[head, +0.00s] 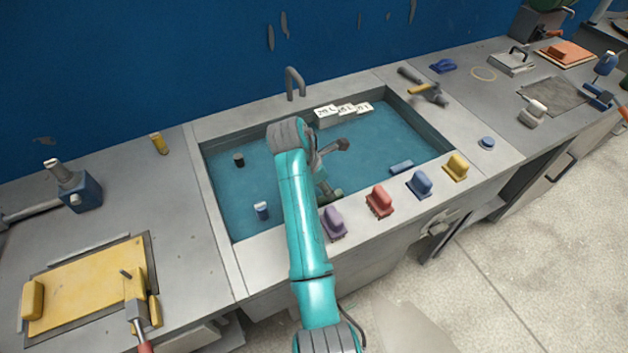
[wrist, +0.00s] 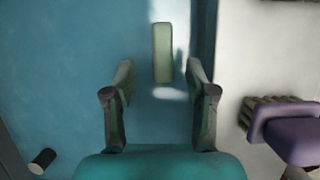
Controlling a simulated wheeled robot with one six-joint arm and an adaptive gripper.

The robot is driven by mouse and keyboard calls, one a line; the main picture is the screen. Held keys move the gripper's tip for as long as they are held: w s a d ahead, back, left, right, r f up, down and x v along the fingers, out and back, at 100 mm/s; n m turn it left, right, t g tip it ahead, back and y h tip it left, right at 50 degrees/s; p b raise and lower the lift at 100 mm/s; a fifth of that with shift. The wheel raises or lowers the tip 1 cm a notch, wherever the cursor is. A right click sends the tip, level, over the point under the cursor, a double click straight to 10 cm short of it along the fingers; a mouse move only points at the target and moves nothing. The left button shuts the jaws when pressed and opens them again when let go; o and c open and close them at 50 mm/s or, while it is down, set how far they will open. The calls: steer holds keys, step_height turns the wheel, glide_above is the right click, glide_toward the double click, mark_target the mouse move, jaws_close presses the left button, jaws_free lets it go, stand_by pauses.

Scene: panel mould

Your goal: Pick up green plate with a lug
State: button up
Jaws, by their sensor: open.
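A pale green narrow bar-shaped piece (wrist: 162,50), which fits the green plate, shows in the wrist view over the blue basin floor. It lies close to the basin's side wall, just ahead of my fingertips. I cannot make out a lug on it. My gripper (wrist: 160,82) is open, with one finger on each side of the piece's near end and nothing held. In the head view my gripper (head: 327,183) reaches down into the basin near its front wall. My arm partly hides that spot, so the piece is hard to tell there.
The blue-floored basin (head: 212,187) holds a dark cylinder (head: 239,160), a white-topped blue one (head: 261,210), a blue block (head: 401,167) and white labelled blocks (head: 343,112).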

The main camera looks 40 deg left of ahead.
steer(key=shift+s+x, duration=0.15)
steer(key=shift+x, duration=1.5)
steer(key=shift+s+x, duration=0.2)
steer(key=shift+x, duration=1.5)
steer(key=shift+f, duration=0.1)
steer(key=shift+c, duration=0.2)
jaws_close()
